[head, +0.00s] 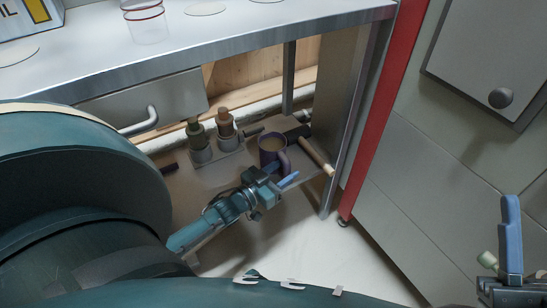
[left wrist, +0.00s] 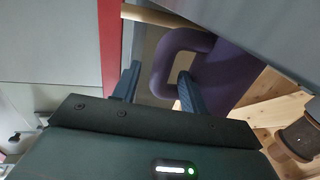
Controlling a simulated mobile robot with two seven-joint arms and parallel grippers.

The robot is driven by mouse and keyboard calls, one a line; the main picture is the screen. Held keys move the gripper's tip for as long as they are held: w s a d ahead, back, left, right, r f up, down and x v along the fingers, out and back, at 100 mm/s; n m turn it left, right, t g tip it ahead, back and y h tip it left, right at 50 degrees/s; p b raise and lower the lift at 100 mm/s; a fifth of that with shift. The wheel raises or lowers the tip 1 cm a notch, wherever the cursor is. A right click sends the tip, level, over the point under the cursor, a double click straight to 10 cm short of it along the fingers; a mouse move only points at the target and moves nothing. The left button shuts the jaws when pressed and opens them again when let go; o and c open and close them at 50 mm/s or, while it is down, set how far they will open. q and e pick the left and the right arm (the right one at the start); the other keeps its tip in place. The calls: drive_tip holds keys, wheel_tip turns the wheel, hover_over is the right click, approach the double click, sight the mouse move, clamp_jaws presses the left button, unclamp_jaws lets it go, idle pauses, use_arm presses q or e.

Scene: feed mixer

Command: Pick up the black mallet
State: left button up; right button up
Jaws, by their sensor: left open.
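The black mallet lies on the low shelf in the head view, its dark head (head: 298,132) behind the purple mug (head: 270,150) and its pale wooden handle (head: 318,158) reaching right to the shelf's front edge. In the left wrist view, a pale wooden rod (left wrist: 150,14), likely this handle, shows beyond the mug. My left gripper (head: 281,174) is open in front of the mug. In the left wrist view its fingers (left wrist: 158,84) are apart near the mug's handle (left wrist: 163,62); contact is unclear. Part of my right gripper (head: 508,240) shows at lower right; its jaw state is unclear.
Two bottles in a holder (head: 203,152) stand left of the mug. The counter (head: 240,32) hangs above the shelf, with a drawer (head: 160,100) at left. A metal leg (head: 345,150) and a red post (head: 385,105) bound the right side. The floor in front is clear.

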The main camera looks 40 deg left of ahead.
use_arm(q)
drive_tip(key=shift+w+d, duration=0.25)
drive_tip(key=shift+w, duration=0.6)
drive_tip(key=shift+c, duration=0.2)
clamp_jaws()
